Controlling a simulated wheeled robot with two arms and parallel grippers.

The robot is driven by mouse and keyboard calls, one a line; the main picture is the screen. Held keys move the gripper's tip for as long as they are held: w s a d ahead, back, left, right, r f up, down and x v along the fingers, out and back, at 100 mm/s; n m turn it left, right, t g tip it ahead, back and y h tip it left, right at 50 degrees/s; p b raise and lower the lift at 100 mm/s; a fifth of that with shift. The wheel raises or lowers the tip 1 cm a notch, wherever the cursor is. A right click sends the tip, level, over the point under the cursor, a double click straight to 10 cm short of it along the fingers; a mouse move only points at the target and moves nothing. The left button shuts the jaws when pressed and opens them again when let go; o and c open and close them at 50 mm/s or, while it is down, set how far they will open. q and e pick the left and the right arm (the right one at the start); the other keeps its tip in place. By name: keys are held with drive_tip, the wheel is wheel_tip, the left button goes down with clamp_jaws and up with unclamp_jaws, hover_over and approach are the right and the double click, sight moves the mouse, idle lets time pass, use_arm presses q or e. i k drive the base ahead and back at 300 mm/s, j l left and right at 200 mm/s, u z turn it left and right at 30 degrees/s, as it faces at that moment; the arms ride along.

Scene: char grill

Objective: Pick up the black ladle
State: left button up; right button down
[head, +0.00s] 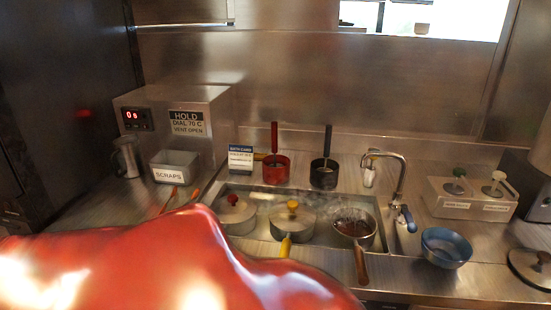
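The black ladle (324,174) stands at the back of the counter, behind the sink basin. It has a dark round cup and a dark handle that points straight up. A similar red ladle (276,170) with an upright red handle stands just left of it. Neither of my grippers shows in the head view. A large glossy red shape fills the lower left close to the camera and hides the front counter there; I cannot tell what it is.
A steaming basin (378,238) holds a pot with a red knob (238,217), a pot with a yellow knob (293,222) and an open pan (353,228). A tap (400,172) stands right of the black ladle. Blue bowls (446,248) sit at right.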

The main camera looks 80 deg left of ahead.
sight(328, 127)
drive_tip(key=u, duration=2.1)
